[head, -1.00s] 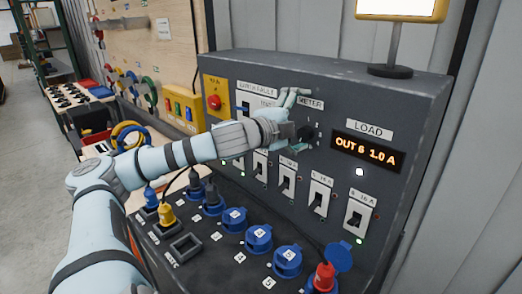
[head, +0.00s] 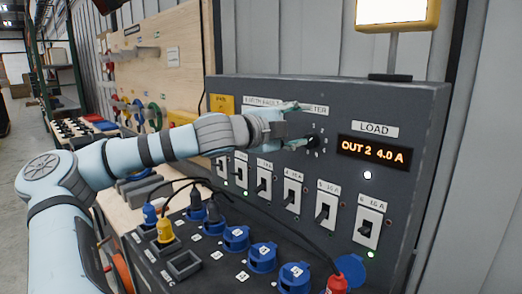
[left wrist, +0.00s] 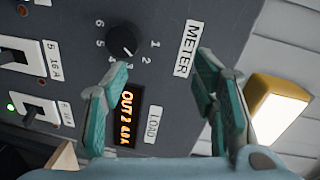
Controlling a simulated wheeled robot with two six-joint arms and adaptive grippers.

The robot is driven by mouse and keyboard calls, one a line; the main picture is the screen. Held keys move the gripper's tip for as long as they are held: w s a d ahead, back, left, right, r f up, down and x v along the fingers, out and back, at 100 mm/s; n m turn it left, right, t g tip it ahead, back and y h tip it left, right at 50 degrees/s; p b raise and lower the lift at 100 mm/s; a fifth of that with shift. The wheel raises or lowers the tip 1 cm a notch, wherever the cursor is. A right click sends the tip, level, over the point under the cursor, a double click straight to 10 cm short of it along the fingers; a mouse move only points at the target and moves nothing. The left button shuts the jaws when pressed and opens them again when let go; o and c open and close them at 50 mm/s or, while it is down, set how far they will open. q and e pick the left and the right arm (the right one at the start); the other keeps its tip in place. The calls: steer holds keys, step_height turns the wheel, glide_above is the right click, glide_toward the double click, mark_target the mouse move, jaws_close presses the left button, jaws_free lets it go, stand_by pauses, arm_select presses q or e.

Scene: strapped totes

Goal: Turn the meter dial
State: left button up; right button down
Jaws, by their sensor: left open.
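My left gripper (head: 298,126) is open at the dial's left in the head view. In the left wrist view the gripper's fingers (left wrist: 160,70) are spread and empty; the dial lies just beyond the left fingertip, not between them. Contact cannot be told. My right gripper is not in view.
A row of breaker switches (head: 293,194) runs below the dial. Blue capped sockets (head: 262,257), a yellow plug (head: 165,231) and a red plug (head: 337,285) with a black cable sit on the sloping lower panel. A lit yellow-framed lamp (head: 398,14) stands on top.

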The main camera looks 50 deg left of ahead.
arm_select(q)
steer(key=s+b, duration=0.9)
steer(key=s, duration=0.3)
steer(key=shift+s+d+r, duration=0.15)
steer(key=shift+s+d, duration=0.05)
steer(key=shift+d, duration=0.2)
steer(key=shift+w, duration=0.1)
